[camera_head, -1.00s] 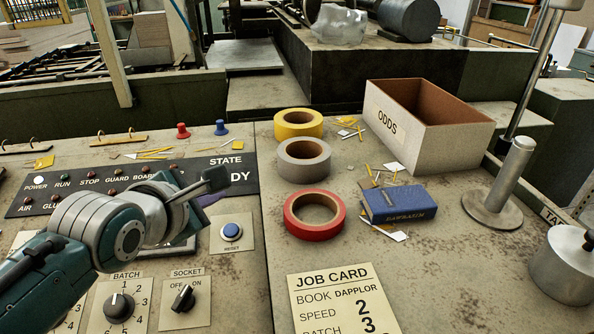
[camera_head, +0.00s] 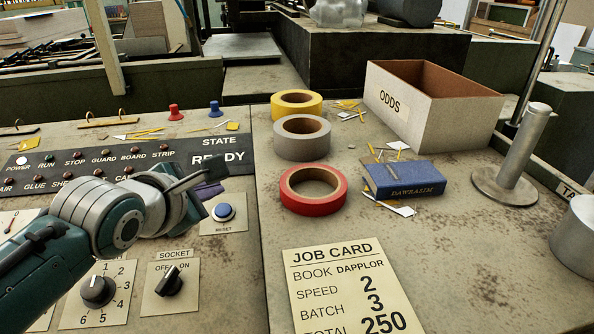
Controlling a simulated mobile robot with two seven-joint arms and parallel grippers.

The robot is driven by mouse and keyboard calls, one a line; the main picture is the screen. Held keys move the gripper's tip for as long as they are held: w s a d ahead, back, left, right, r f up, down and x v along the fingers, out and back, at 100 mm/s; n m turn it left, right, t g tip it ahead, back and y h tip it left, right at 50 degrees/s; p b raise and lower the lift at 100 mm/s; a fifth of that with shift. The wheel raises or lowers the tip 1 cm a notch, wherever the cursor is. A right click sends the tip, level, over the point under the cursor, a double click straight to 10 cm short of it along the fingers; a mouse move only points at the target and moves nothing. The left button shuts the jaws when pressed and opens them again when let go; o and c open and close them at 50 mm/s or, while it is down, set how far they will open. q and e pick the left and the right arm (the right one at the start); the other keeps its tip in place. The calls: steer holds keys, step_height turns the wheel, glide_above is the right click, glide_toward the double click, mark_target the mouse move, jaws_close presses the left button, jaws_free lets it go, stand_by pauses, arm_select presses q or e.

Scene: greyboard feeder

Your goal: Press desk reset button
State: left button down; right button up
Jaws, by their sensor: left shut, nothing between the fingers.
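The blue reset button (camera_head: 223,212) sits on a cream plate labelled RESET on the desk panel, left of the seam. My left gripper (camera_head: 212,178) comes in from the left, its fingers shut and empty. In the picture its tips show just above and left of the button; they look raised over the panel, and I see no contact. The state panel (camera_head: 150,160) behind it reads READY, with a lit white POWER lamp (camera_head: 22,161). My right gripper is not in view.
Right of the seam are a job card (camera_head: 345,290), yellow (camera_head: 297,103), grey (camera_head: 301,137) and red tape rolls (camera_head: 313,190), a blue book (camera_head: 404,178) and an ODDS box (camera_head: 430,105).

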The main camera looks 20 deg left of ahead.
mark_target(219, 223)
arm_select(q)
steer(key=shift+w+a+f+b, duration=0.15)
steer(key=shift+f+b, duration=0.25)
steer(key=shift+f, duration=0.35)
steer(key=shift+w+a+f+b, duration=0.15)
steer(key=shift+f+b, duration=0.25)
steer(key=shift+f, duration=0.3)
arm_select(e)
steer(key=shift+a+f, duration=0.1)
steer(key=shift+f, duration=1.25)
arm_select(q)
steer(key=shift+d+f, duration=0.1)
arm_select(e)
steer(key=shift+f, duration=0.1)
arm_select(q)
steer(key=shift+w+f, duration=0.1)
steer(key=shift+f, duration=0.2)
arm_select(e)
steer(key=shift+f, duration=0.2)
arm_select(q)
steer(key=shift+f+b, duration=0.45)
steer(key=shift+b, duration=0.15)
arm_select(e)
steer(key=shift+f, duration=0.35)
arm_select(q)
steer(key=shift+r+p, duration=0.85)
steer(key=shift+p, duration=0.25)
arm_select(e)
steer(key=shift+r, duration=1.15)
